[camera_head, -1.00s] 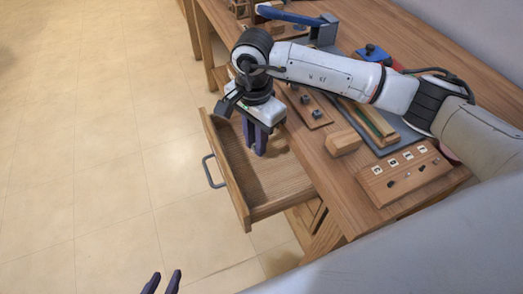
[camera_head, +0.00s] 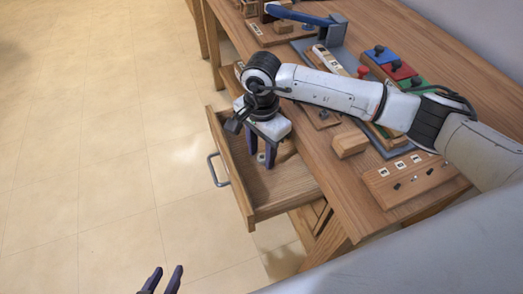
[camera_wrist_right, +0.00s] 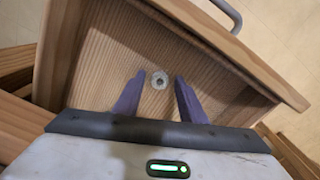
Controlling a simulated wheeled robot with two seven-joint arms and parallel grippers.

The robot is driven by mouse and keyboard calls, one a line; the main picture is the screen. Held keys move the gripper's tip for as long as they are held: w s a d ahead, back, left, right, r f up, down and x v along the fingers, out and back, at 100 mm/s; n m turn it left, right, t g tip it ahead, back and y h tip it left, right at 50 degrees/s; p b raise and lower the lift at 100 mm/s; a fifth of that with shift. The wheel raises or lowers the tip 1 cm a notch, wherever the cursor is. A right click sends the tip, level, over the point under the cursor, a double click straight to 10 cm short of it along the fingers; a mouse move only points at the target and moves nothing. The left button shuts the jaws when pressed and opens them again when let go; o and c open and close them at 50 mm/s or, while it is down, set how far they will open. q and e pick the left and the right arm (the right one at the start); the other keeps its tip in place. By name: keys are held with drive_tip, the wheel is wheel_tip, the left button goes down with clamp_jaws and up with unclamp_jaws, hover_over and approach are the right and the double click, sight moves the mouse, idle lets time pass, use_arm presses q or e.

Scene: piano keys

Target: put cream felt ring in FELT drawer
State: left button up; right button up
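The cream felt ring (camera_wrist_right: 159,79) lies on the bottom of the open wooden drawer (camera_wrist_right: 225,95), with its hole showing. My right gripper (camera_wrist_right: 153,97) is inside the drawer, its two dark fingers apart on either side of the ring and not touching it. In the head view the right gripper (camera_head: 262,161) points down into the drawer (camera_head: 290,190), and a small pale spot, the ring, shows between its fingers. No FELT label is readable on the drawer. My left gripper (camera_head: 162,280) is open and empty over the floor at the bottom edge.
The workbench (camera_head: 340,195) stands right of the drawer. On it are a wooden block (camera_head: 349,144), a labelled wooden board (camera_head: 410,178), coloured blocks (camera_head: 402,70) and a blue-handled tool (camera_head: 298,14). The drawer's handle (camera_head: 217,170) sticks out over clear floor.

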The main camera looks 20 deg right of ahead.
wheel_tip(320, 180, up, 12)
drive_tip(key=shift+r+p, duration=0.2)
drive_tip(key=shift+p, duration=0.1)
idle(0.3)
